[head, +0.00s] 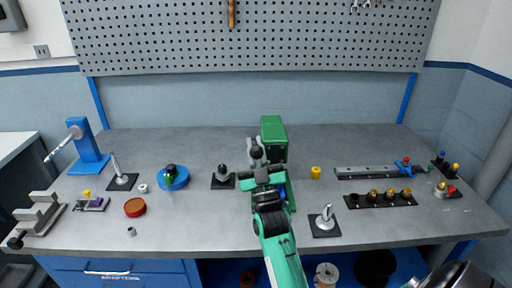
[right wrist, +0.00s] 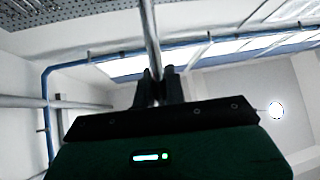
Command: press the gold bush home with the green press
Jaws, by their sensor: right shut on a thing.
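The green press (head: 273,140) stands at the back middle of the bench, partly hidden behind my right arm. My right gripper (head: 257,168) is in front of it, at the press's left side, and is shut on a thin grey rod that looks like the press lever. In the right wrist view the rod (right wrist: 150,35) runs up from between the fingers (right wrist: 158,88). Gold bushes (head: 390,191) sit in a black rack at the right. Whether a gold bush is under the press ram is hidden by my arm. My left gripper is not in view.
A yellow cylinder (head: 316,172) stands just right of the press. A black post stand (head: 223,178) is to its left, and a stand with a metal pin (head: 326,221) is at front right. A blue round base (head: 173,179) and red disc (head: 135,207) lie farther left.

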